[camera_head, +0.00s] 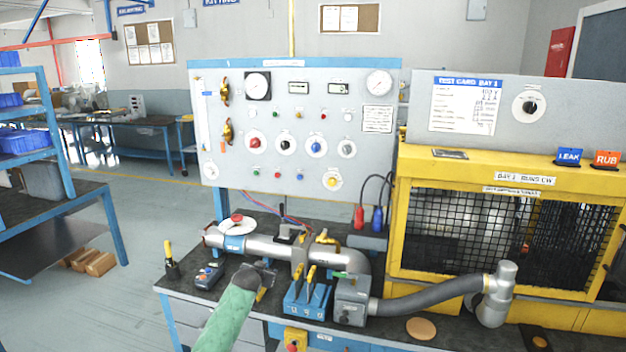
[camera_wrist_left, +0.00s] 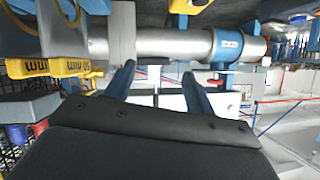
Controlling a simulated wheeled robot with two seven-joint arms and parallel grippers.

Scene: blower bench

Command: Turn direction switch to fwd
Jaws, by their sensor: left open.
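I cannot read which control is the direction switch. A black rotary knob (camera_head: 530,106) on a white dial sits on the grey panel at the right, beside the test card. The upright grey panel (camera_head: 235,185) at the back carries a red knob (camera_head: 255,143), a black knob (camera_head: 286,145), a blue knob (camera_head: 316,147), a grey knob (camera_head: 346,149) and a yellow knob (camera_head: 332,181). My left gripper (camera_head: 262,277) is low over the bench front, before the pipe and well below these knobs. Its blue fingers (camera_wrist_left: 158,82) are apart and empty in the wrist view. My right gripper is out of view.
A silver pipe (camera_head: 270,248) with a red-topped valve lies across the bench, also close in the wrist view (camera_wrist_left: 160,43). A blue block with yellow levers (camera_head: 308,299) and a grey box (camera_head: 351,303) stand right of the gripper. A yellow mesh cage (camera_head: 400,230) fills the right side.

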